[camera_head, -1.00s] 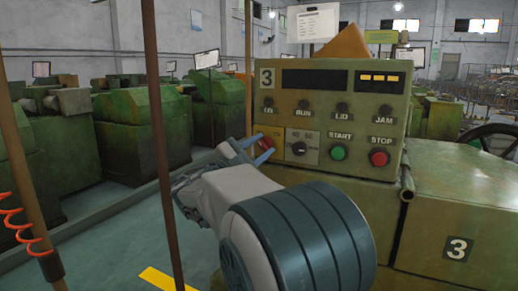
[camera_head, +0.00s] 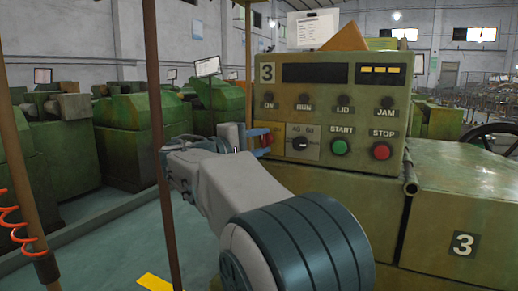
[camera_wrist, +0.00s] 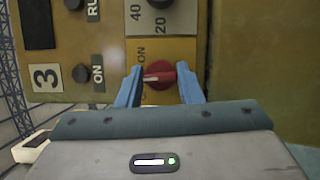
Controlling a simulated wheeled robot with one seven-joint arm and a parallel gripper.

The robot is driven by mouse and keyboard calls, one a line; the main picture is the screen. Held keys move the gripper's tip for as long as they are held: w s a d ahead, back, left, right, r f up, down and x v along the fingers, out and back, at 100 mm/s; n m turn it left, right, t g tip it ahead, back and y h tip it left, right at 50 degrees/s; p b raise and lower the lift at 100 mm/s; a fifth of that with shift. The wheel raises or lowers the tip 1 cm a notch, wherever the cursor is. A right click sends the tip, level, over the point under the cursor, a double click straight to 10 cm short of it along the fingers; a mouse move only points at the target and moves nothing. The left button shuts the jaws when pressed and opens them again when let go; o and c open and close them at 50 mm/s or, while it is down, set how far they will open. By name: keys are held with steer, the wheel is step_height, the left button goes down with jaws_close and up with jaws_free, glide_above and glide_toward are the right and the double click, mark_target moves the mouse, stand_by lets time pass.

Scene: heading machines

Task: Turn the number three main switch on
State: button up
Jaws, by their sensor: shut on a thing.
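The number three machine's control box (camera_head: 340,160) is green, with a "3" plate at its upper left. Its red main switch knob (camera_wrist: 158,75) sits on a yellow plate and bears a white mark. In the wrist view the mark points left, and an "ON" label lies to the knob's upper left. My gripper (camera_wrist: 160,88) has its blue fingers on both sides of the knob and is shut on it. In the head view my gripper (camera_head: 261,142) reaches the box's left edge and partly hides the red knob (camera_head: 267,140).
A brown pole (camera_head: 163,150) stands near my arm at the left. Other green machines (camera_head: 125,130) stand behind.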

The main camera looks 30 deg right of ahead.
steer(key=m+y+b, duration=0.2)
steer(key=m, duration=0.3)
steer(key=shift+f, duration=0.1)
steer(key=shift+m+y+b, duration=0.9)
steer(key=shift+m+b, duration=0.1)
steer(key=shift+m, duration=0.6)
steer(key=shift+t, duration=0.3)
steer(key=o, duration=1)
steer(key=shift+s+r, duration=0.1)
steer(key=shift+r, duration=0.1)
steer(key=p+v, duration=0.3)
steer(key=v, duration=1)
steer(key=shift+s+a+r, duration=0.15)
steer(key=shift+a, duration=0.2)
